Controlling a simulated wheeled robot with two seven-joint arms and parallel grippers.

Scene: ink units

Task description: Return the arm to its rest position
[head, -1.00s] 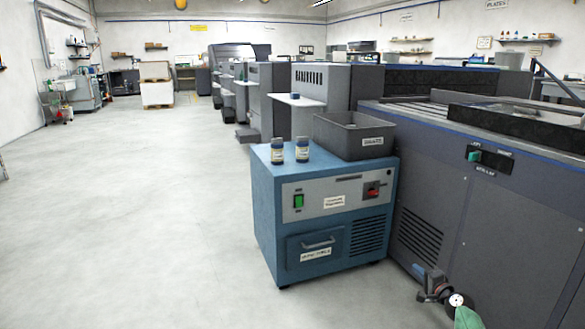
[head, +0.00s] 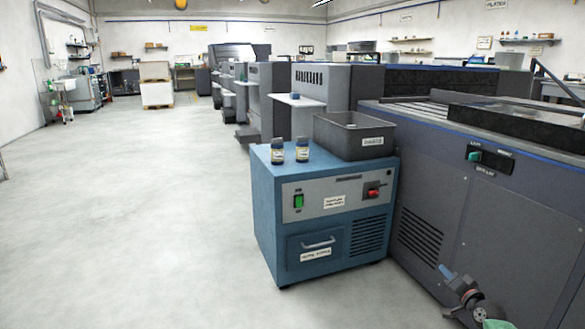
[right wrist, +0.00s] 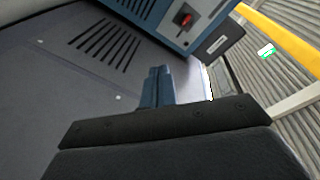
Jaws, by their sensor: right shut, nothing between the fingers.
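My right gripper (head: 444,271) shows low at the right edge of the head view, in front of the grey machine's side panel. Its blue fingers point up and to the left and are shut with nothing between them. The right wrist view shows the same closed fingers (right wrist: 158,72) in front of the grey panel. Part of my right arm is cut off by the bottom of the head view. My left gripper is not in view.
The long grey machine (head: 530,215) fills the right side. Open floor (head: 130,220) lies to the left.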

